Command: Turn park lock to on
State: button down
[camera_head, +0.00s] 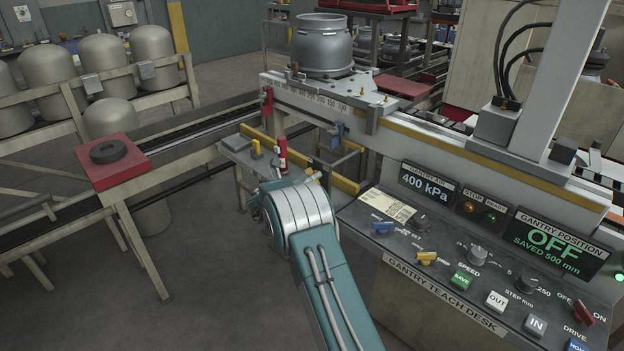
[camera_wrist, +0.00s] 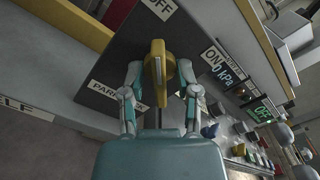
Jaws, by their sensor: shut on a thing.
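The park lock shows in the wrist view as a yellow handle (camera_wrist: 157,65) on a dark plate (camera_wrist: 125,55). The plate has an OFF label (camera_wrist: 160,8) at the top, an ON label (camera_wrist: 210,57) to the right and a partly covered PARK label (camera_wrist: 117,95) to the left. The handle points up in the picture, roughly toward OFF. My gripper (camera_wrist: 159,82) has one finger on each side of the handle and is shut on it. In the head view my teal arm hides the gripper and most of the lock.
The gantry teach desk (camera_head: 440,295) with knobs and buttons stands right of my arm. Its displays read 400 kPa and gantry position OFF (camera_head: 553,245). A red stand (camera_head: 108,172) with a dark ring is at left.

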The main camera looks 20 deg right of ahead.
jog(key=shift+a+f+m, duration=0.15)
jog(key=shift+m, duration=0.15)
jog(key=m, duration=0.3)
jog(key=shift+w+m, duration=0.1)
jog(key=shift+m, duration=0.3)
jog(key=m, duration=0.4)
jog(key=shift+f+m, duration=0.1)
jog(key=shift+m, duration=0.2)
jog(key=m, duration=0.4)
jog(key=shift+a, duration=0.1)
jog(key=shift+f+m, duration=0.1)
jog(key=shift+m, duration=2.3)
